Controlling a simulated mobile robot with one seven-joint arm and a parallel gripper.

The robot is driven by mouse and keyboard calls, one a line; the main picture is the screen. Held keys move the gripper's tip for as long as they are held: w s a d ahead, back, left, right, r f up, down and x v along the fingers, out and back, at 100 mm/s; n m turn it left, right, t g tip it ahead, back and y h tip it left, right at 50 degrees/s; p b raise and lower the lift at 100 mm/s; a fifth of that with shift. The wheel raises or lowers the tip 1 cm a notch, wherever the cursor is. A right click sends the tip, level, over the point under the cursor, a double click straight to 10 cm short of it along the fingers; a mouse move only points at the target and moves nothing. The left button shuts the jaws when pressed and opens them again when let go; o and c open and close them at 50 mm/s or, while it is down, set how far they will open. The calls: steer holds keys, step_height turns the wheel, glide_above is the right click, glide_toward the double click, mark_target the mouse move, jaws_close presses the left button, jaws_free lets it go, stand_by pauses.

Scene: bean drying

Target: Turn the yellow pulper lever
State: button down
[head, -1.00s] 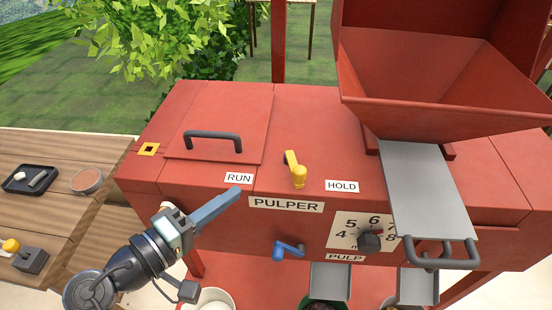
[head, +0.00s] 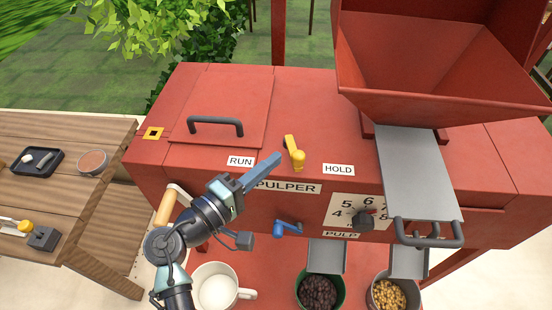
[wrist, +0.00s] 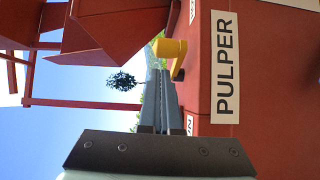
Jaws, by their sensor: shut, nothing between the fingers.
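The yellow pulper lever (head: 294,152) stands on top of the red pulper (head: 330,110), between the RUN label (head: 240,161) and the HOLD label (head: 339,169). Its knob end points toward the front, a little nearer HOLD. My gripper (head: 277,158) is shut and empty, its blue-grey fingers pointing up and right with the tips just left of the lever's knob. In the wrist view the lever (wrist: 170,50) shows just beyond the fingertips (wrist: 158,68). I cannot tell whether the fingers touch it.
A blue lever (head: 287,228) and a numbered dial (head: 364,219) are on the pulper's front. A grey slide plate (head: 415,170) lies under the red hopper (head: 440,75). A black lid handle (head: 215,124) is at the left. Cups stand below; a wooden table (head: 90,140) is left.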

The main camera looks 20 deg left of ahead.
mark_target(295, 162)
steer(key=shift+w+d, duration=0.3)
steer(key=shift+d, duration=0.35)
steer(key=shift+d, duration=0.1)
steer(key=shift+w+d, duration=0.25)
steer(key=shift+d, duration=0.95)
steer(key=shift+a, duration=0.1)
